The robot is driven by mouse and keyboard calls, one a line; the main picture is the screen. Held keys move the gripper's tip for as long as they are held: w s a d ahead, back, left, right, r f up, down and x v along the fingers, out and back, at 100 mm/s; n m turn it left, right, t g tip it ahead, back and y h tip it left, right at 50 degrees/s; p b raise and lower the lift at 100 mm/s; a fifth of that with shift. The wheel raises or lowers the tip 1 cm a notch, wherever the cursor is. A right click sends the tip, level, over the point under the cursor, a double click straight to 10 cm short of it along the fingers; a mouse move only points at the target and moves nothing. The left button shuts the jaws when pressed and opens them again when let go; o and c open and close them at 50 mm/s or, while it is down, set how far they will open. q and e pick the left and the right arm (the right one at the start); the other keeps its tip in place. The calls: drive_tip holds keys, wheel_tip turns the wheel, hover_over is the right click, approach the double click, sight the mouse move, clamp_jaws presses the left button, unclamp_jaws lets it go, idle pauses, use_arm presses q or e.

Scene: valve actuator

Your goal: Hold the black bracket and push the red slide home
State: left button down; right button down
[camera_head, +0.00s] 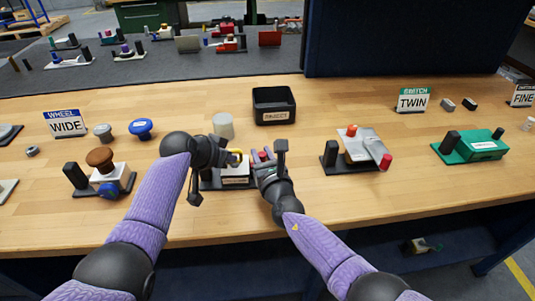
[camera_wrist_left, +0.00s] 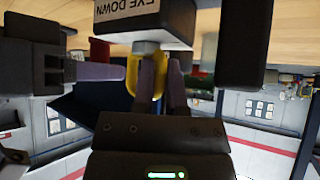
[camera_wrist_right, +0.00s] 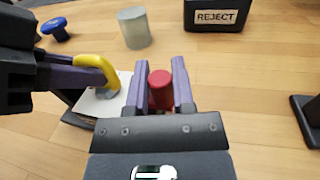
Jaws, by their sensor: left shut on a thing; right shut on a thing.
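A small fixture sits in the middle of the workbench, with a white block (camera_head: 236,171) on a black base and a label reading "EYE DOWN" in the left wrist view (camera_wrist_left: 130,8). A yellow eye (camera_wrist_left: 131,75) stands on the block. My left gripper (camera_head: 231,158) is shut on this eye, one finger overlapping its loop. A black upright post (camera_wrist_left: 242,45), perhaps the bracket, stands beside the block, apart from the fingers. My right gripper (camera_wrist_right: 160,72) is shut on a red cylindrical knob (camera_wrist_right: 160,90), likely the slide's, beside the block. The slide's track is hidden.
A black REJECT bin (camera_head: 274,105) and a grey cylinder (camera_head: 223,125) stand behind. A fixture with red knobs (camera_head: 362,147) is to the right, a green one (camera_head: 470,146) further right. A brown-knobbed fixture (camera_head: 102,170) is left. Bench behind the bin is clear.

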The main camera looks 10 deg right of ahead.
use_arm(q)
drive_tip(key=shift+s+f, duration=0.1)
drive_tip(key=shift+f, duration=0.2)
use_arm(e)
drive_tip(key=shift+c, duration=2.3)
unclamp_jaws()
drive_tip(key=shift+a, duration=0.3)
drive_tip(key=shift+d, duration=0.1)
drive_tip(key=s, duration=0.4)
drive_tip(key=s+d, duration=0.1)
drive_tip(key=s, duration=0.3)
drive_tip(key=s+d, duration=0.1)
drive_tip(key=s, duration=0.3)
drive_tip(key=shift+d, duration=0.2)
use_arm(q)
drive_tip(key=c, duration=0.6)
unclamp_jaws()
use_arm(e)
drive_tip(key=shift+w, duration=0.1)
